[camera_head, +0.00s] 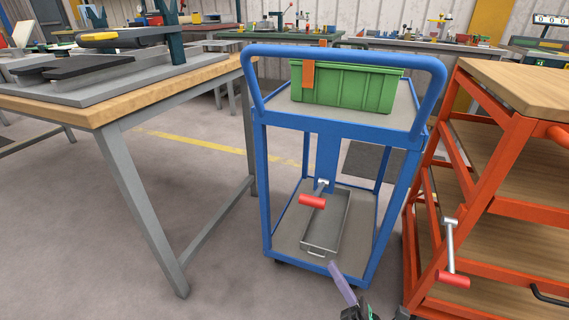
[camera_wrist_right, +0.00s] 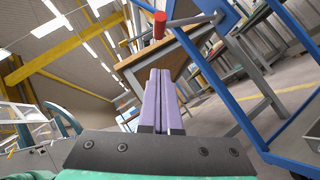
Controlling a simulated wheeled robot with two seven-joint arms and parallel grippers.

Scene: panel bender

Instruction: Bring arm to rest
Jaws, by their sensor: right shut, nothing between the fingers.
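My right gripper (camera_head: 335,268) shows at the bottom edge of the head view, low in front of the blue cart. Its purple fingers point up and to the left. In the right wrist view the two fingers (camera_wrist_right: 160,74) lie flat against each other, shut with nothing between them. Most of the right arm is out of the picture. My left gripper is in neither view.
A blue cart (camera_head: 262,190) carries a green bin (camera_head: 345,88) on top and a metal tray (camera_head: 326,222) below. An orange shelf cart (camera_head: 491,125) stands close on the right, a workbench (camera_head: 95,112) on the left. Grey floor (camera_head: 80,230) is clear.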

